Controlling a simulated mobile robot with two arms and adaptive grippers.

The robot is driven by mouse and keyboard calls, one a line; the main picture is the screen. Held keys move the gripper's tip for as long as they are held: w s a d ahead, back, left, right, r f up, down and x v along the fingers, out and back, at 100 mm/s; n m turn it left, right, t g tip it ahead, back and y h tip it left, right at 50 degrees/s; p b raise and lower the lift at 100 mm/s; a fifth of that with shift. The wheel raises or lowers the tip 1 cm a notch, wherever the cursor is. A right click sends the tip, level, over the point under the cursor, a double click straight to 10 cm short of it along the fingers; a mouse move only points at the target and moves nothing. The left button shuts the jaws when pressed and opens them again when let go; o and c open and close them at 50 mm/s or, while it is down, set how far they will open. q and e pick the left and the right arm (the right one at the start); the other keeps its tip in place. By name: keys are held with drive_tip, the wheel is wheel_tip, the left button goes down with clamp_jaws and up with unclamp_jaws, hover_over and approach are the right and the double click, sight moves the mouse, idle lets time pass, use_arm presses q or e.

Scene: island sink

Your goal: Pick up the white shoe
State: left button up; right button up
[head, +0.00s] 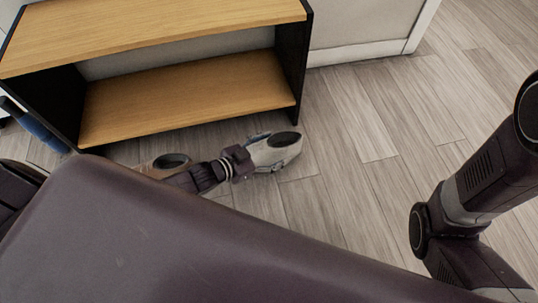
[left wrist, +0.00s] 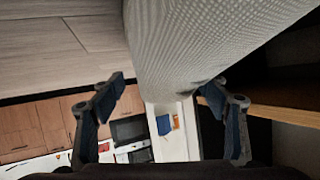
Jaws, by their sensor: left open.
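The white shoe (head: 279,154), pale grey-white with a dark opening, lies on the floor in front of the shelf's right end in the head view. My left gripper (head: 252,155) is at its left end, with part of the shoe hidden behind it. In the left wrist view the shoe's pale textured surface (left wrist: 190,45) looms large at the top. The open fingers of my left gripper (left wrist: 165,88) stand to either side of its lower end; contact cannot be told. My right gripper is out of view.
A second shoe (head: 168,162), brownish with a dark opening, lies further left, partly hidden by my body. A low wooden shelf (head: 190,97) with black sides stands just behind the shoes. The plank floor (head: 370,130) to the right is clear.

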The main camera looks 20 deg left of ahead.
use_arm(q)
drive_tip(key=shift+w+d, duration=0.1)
drive_tip(key=shift+w, duration=0.1)
drive_tip(key=shift+c, duration=0.4)
drive_tip(key=c, duration=1.4)
drive_tip(key=shift+c, duration=0.2)
